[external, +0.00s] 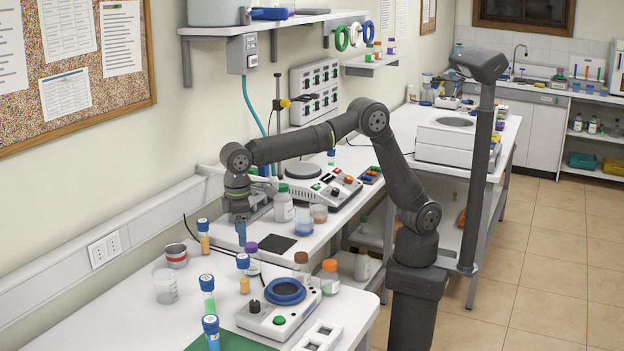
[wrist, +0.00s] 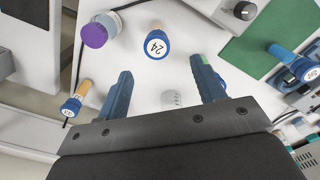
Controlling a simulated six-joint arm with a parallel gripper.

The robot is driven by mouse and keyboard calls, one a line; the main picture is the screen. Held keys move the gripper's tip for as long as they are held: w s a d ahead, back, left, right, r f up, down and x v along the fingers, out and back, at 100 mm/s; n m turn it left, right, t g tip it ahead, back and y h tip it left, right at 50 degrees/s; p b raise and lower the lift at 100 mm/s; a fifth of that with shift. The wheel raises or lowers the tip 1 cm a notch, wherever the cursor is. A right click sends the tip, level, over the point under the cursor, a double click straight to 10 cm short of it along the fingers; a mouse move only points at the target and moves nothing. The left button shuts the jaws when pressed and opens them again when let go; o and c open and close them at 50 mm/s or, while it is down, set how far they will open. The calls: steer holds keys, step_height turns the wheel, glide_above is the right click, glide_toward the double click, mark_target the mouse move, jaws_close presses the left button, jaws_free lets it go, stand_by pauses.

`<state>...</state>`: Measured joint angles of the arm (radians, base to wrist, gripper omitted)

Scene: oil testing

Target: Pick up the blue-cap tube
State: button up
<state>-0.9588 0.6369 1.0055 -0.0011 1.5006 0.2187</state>
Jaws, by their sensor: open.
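Several blue-cap tubes stand on the bench. One with amber liquid and a cap marked 24 (wrist: 156,42) lies just beyond my fingertips in the wrist view; it appears to be the middle amber tube in the external view (external: 243,272). Another amber tube (external: 203,236) stands farther back, a green-liquid tube (external: 207,294) nearer the front, and a bright blue-liquid tube (external: 211,332) at the front. My gripper (wrist: 161,66) is open and empty, its blue fingers apart. In the external view it points down (external: 241,234) above the bench, behind the middle tube.
A purple-cap bottle (wrist: 97,31) stands close beside the marked tube. A clear beaker (external: 165,285) and metal tin (external: 176,255) stand left. A blue-ringed device (external: 285,291), orange-cap jar (external: 330,278) and brown-cap bottle (external: 301,268) stand right. A green mat (wrist: 257,37) lies nearby.

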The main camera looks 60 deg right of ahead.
mark_target(243, 266)
step_height(243, 266, down, 7)
steer(key=shift+r, duration=0.15)
steer(key=shift+w+d+f, duration=0.1)
steer(key=shift+f, duration=1.25)
steer(key=shift+d+f, duration=0.1)
steer(key=shift+f, duration=1.25)
steer(key=c, duration=1.1)
